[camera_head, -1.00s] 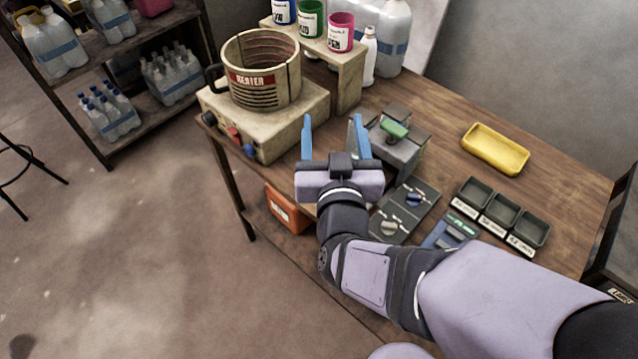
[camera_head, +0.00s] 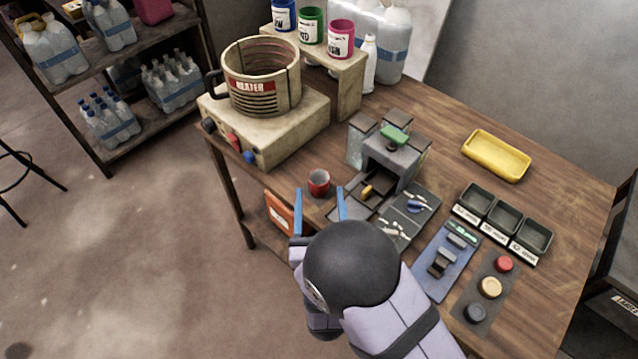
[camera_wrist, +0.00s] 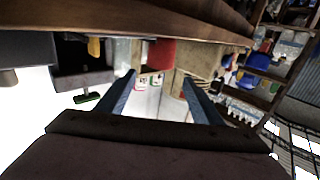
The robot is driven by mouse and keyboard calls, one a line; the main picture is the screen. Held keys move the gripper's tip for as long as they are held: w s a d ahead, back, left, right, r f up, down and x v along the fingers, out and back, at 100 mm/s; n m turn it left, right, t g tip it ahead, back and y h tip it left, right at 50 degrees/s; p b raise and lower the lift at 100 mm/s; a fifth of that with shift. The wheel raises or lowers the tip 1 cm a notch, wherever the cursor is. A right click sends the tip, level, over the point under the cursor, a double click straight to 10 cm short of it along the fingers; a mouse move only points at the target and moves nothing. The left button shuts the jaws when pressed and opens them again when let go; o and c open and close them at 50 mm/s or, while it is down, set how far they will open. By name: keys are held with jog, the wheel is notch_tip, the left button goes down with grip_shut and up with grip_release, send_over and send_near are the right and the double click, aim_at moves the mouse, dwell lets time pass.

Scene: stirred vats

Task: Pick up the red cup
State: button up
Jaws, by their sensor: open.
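The red cup (camera_head: 319,185) stands upright on the table (camera_head: 443,116) near its left edge, beside the grey machine with the green top. My gripper (camera_head: 319,192) is open. In the head view its two blue fingertips show at either side of the cup's lower part. The wrist view appears upside down. There the cup (camera_wrist: 160,53) shows just beyond and between the open fingertips of my gripper (camera_wrist: 159,76). Whether the fingers touch the cup cannot be told.
The heater (camera_head: 262,75) on its base stands behind the cup. The grey machine (camera_head: 391,157) is close at the cup's right. A yellow tray (camera_head: 496,156), black bins (camera_head: 503,215) and a button panel (camera_head: 489,287) lie further right. An orange container (camera_head: 281,213) is below the table's left edge.

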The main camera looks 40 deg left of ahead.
aim_at(320, 186)
jog(key=shift+f, duration=0.65)
jog(key=shift+p+x, duration=1.35)
jog(key=shift+x, duration=2.35)
jog(key=shift+f, duration=0.1)
jog(key=shift+c, duration=0.4)
jog(key=c, duration=1)
